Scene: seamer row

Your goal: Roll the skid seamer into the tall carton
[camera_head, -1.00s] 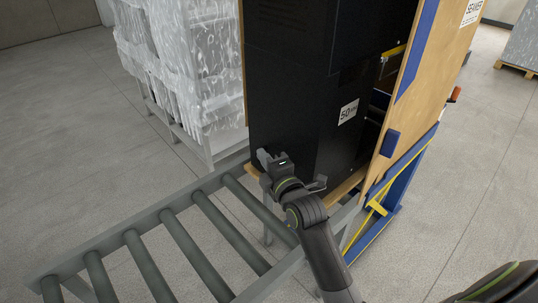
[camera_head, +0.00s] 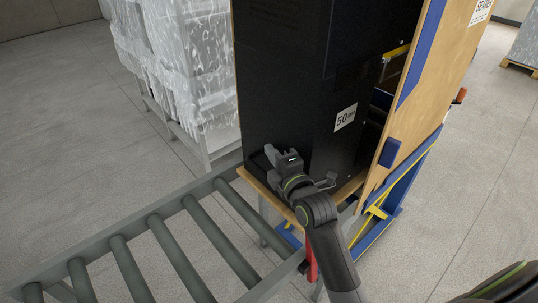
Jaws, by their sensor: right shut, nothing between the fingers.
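The skid seamer (camera_head: 290,80) is a tall black cabinet with a white "50" label. It stands upright on a wooden skid (camera_head: 255,184) at the far end of the roller conveyor. The tall carton (camera_head: 430,95), tan with blue strips, stands close on its right; a dark gap with blue and yellow parts shows between them. My right gripper (camera_head: 283,157) is shut and empty, at the lower near face of the seamer, just above the skid. Whether it touches the face cannot be told. The tops of seamer and carton are cut off. My left gripper is not in view.
The roller conveyor (camera_head: 155,215) runs to the lower left, its rollers bare. A blue frame with yellow bars (camera_head: 385,205) stands under the carton. A red part (camera_head: 311,262) shows by the conveyor. A wrapped pallet load (camera_head: 185,70) stands behind left.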

